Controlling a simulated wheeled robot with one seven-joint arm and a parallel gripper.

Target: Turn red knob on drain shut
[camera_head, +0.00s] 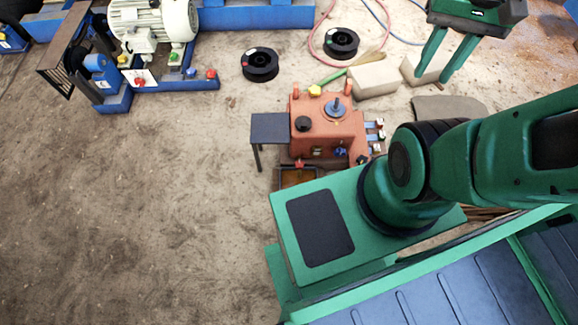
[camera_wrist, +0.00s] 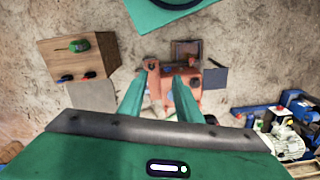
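An orange machine body (camera_head: 328,132) stands on the floor near the middle of the head view. A small red knob (camera_head: 299,163) is low on its near face, just above a dark open tray (camera_head: 297,178). I cannot make out a drain spout or the knob's setting. In the wrist view the orange machine (camera_wrist: 184,88) is partly hidden behind my fingers, and the tray (camera_wrist: 186,50) lies past it. My gripper (camera_head: 432,80) is open and empty, up and to the right of the machine. Its two green fingers are apart in the wrist view (camera_wrist: 160,76).
A dark side plate (camera_head: 269,128) sticks out left of the machine. Pale blocks (camera_head: 374,79) and two black spools (camera_head: 260,64) lie behind it. A motor on a blue frame (camera_head: 150,25) is at upper left. A wooden box (camera_wrist: 80,55) shows in the wrist view. Left floor is clear.

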